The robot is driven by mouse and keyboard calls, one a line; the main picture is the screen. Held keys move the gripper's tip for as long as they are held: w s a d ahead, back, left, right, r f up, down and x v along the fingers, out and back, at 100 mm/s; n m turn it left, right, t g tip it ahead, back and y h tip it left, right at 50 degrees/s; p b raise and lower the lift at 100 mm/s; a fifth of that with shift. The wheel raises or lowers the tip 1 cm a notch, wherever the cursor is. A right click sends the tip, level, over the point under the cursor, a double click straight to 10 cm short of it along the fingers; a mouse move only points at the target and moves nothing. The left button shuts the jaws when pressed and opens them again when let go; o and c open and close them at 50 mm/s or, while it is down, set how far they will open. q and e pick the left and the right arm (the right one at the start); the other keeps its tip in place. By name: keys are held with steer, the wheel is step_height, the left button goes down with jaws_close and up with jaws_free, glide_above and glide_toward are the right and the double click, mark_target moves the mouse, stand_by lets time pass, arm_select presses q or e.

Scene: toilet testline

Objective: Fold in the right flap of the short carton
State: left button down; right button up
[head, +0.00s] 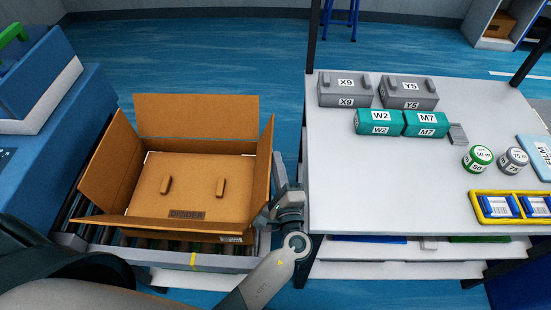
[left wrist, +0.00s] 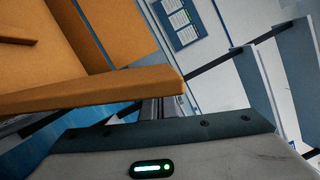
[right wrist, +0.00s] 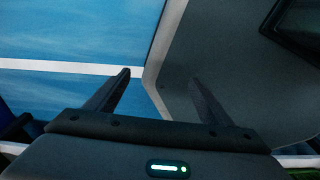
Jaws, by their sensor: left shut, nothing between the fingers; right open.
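The short carton (head: 197,183) stands open on the roller conveyor. Its right flap (head: 264,158) stands up along the right side and is not folded over the opening. The back flap (head: 197,117) and left flap (head: 108,160) also stand up, and the front flap (head: 175,228) slopes outward. My left gripper (head: 272,207) is shut and empty, at the outer side of the right flap near its front end. In the left wrist view, a flap edge (left wrist: 90,92) crosses close to the fingertips (left wrist: 160,108); contact is unclear. My right gripper (right wrist: 162,85) is open and empty, outside the head view.
A divider board (head: 190,188) with two handles lies inside the carton. A blue machine (head: 45,125) stands left of the conveyor (head: 218,258). Right of the carton is a table (head: 400,185) with grey and teal boxes, cans and a yellow tray (head: 480,217). A narrow gap separates carton and table.

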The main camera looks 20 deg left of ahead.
arm_select(q)
steer(key=shift+s+a+r+n+g+b, duration=0.2)
steer(key=shift+a+r+n, duration=0.1)
steer(key=shift+a+n, duration=0.3)
steer(key=shift+s+a+r+n+g+b, duration=0.1)
steer(key=shift+s+a+r+n+b, duration=0.15)
steer(key=shift+a+n, duration=0.35)
steer(key=a+n, duration=0.1)
steer(key=a, duration=0.1)
steer(key=a+n, duration=0.1)
steer(key=shift+s+r+n+g, duration=0.3)
steer(key=shift+s+r, duration=0.05)
steer(key=shift+r, duration=0.05)
steer(key=shift+s+a+b, duration=0.25)
steer(key=shift+a+b, duration=0.1)
steer(key=shift+a, duration=0.45)
arm_select(e)
steer(key=shift+s+d+f, duration=0.1)
steer(key=shift+d+f, duration=0.4)
steer(key=shift+f, duration=0.35)
steer(key=shift+d, duration=0.15)
arm_select(q)
steer(key=shift+w+d+r, duration=0.1)
steer(key=shift+w, duration=0.05)
